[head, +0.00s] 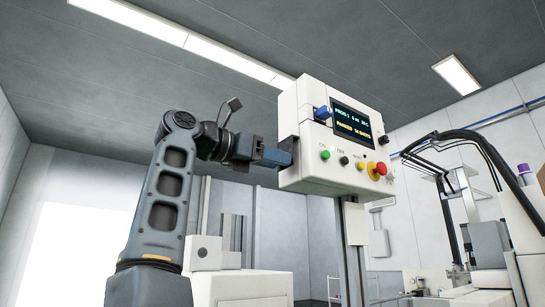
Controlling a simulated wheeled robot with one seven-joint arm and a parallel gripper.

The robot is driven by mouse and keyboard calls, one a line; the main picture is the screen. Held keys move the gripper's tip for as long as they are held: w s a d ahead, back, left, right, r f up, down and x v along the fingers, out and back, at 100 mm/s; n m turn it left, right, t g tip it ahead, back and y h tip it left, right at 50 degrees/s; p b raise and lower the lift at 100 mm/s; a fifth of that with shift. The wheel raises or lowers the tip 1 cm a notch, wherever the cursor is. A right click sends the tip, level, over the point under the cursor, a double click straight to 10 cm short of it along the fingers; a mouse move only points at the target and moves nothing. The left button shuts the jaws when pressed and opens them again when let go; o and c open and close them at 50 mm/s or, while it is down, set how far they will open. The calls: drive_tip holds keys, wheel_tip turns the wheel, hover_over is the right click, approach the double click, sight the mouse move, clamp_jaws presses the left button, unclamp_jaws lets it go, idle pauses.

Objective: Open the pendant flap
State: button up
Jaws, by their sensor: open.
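The pendant (306,172) is a white control box on a post, tilted in the upper middle of the head view. Its front has a lit screen (353,126), a blue knob, a black knob, small buttons and a red mushroom button on yellow. My gripper (288,156) is at the pendant's left side, its blue-grey fingers pointing right and close to the box. The jaws are open. A dark grey piece sits by the fingertips at the box's edge. I cannot tell if it is part of a flap, or whether the fingers touch it. No flap is clearly visible.
A white cabinet (243,287) with a small box on top stands below the gripper. A machine with a curved black hose (486,152) stands at the right. The pendant's post (356,220) runs down beneath it. The space above my arm is clear.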

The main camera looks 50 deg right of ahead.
drive_tip(key=shift+d, duration=0.1)
clamp_jaws()
idle(0.3)
idle(0.4)
